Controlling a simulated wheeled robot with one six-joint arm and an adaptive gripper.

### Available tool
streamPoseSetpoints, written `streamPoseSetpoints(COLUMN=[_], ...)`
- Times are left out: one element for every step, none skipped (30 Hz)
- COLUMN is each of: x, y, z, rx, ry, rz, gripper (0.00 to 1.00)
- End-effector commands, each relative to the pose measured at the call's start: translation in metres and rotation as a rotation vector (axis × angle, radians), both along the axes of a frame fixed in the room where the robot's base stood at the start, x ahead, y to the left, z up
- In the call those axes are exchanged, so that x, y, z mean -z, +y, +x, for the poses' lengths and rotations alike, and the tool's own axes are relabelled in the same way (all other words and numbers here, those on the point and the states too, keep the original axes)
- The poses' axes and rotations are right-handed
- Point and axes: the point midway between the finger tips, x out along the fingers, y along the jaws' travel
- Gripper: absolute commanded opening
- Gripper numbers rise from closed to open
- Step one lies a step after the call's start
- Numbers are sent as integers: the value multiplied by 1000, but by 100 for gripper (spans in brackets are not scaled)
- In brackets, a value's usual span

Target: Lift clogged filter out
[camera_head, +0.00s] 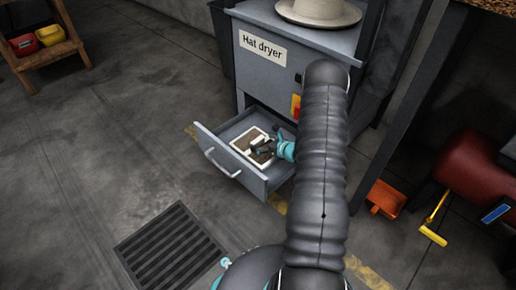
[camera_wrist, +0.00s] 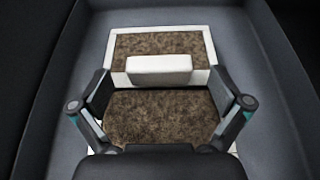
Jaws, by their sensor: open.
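The clogged filter (camera_head: 241,143) lies in the open drawer (camera_head: 209,148) of the grey hat dryer (camera_head: 263,66). It has a white frame, brown dirty mesh and a white bar handle across its middle. In the wrist view the filter (camera_wrist: 160,42) fills the centre, with its handle (camera_wrist: 159,69) crosswise. My gripper (camera_head: 257,150) is down at the drawer, over the filter. In the wrist view my gripper (camera_wrist: 160,92) is open, with one finger on each side of the handle and a gap on both sides. The near part of the filter is hidden by my gripper.
A pale hat (camera_head: 318,10) sits on top of the dryer. A floor grate (camera_head: 170,250) lies in front. An orange scoop (camera_head: 385,198), a yellow tool (camera_head: 434,220) and a red tank (camera_head: 478,170) are at the right. A wooden rack (camera_head: 38,50) holds bins at upper left. The floor at left is clear.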

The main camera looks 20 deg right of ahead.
Motion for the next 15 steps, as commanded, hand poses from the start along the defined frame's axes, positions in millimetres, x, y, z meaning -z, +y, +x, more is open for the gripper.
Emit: streamPoseSetpoints(x=[4, 6, 8, 9, 10, 10, 11, 11, 10, 10, 10, 10, 10, 10, 10], y=[5, 6, 7, 8, 9, 10, 10, 10, 9, 9, 10, 9, 10, 10, 10], z=[7, 10, 15, 18, 20, 23, 24, 24, 24, 24, 24, 24, 24, 24, 24], rx=[-3, -2, -1, -2, -2, -1, 0, 0, 1, 1, 1, 0, 0, 0, 0], ry=[0, -1, -1, -1, 0, 0, 0, 0, 0, 0, 0, 0, 0, 0, 0], rz=[0, 0, 0, 0, 1, 0, 0, 0, 1, 1, 1, 1, 1, 1, 1], gripper=[100, 100, 100, 100, 100, 100, 100, 100, 100, 100, 100, 100, 98, 90, 80])
